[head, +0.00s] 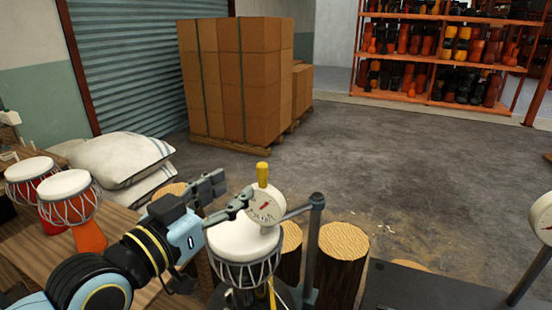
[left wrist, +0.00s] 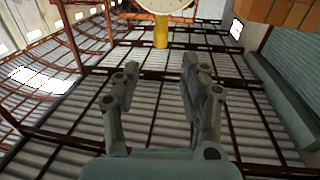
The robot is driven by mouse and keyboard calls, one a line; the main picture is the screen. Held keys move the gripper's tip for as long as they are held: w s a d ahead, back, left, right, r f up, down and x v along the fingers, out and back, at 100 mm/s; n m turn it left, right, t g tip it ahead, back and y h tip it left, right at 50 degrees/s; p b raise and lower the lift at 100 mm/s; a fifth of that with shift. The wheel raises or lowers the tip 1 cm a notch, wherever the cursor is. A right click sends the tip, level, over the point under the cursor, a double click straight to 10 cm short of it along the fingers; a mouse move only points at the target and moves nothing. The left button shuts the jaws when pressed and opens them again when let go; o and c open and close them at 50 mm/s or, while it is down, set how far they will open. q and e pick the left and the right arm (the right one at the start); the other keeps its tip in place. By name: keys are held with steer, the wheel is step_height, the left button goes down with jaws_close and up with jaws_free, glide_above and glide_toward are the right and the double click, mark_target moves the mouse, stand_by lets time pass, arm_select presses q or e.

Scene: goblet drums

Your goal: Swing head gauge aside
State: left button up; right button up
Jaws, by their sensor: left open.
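The head gauge (head: 266,205) has a white round dial and a yellow knob (head: 263,174) on top. It sits over the white head of a goblet drum (head: 243,240), on an arm from a grey post (head: 313,245). Whether it touches the drum head I cannot tell. My left gripper (head: 236,187) is open just left of the gauge, one finger close beside the dial. In the left wrist view the yellow knob (left wrist: 161,32) and part of the dial (left wrist: 165,4) lie beyond the open, empty fingers (left wrist: 158,72). My right gripper is not in view.
Two red drums (head: 68,195) stand on a wooden bench at the left, by stacked white sacks (head: 122,158). Log stools (head: 342,255) stand right of the post. Another dial (head: 542,218) shows at the right edge above a dark table (head: 430,290).

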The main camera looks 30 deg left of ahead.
mark_target(260, 172)
arm_select(q)
steer(key=w, duration=0.6)
steer(key=w+d, duration=0.1)
steer(key=w, duration=0.2)
steer(key=shift+w+f+b, duration=0.1)
steer(key=shift+w+b, duration=0.3)
steer(key=shift+c, duration=0.3)
jaws_close()
steer(key=shift+w+d+f, duration=0.1)
steer(key=shift+w+f, duration=0.05)
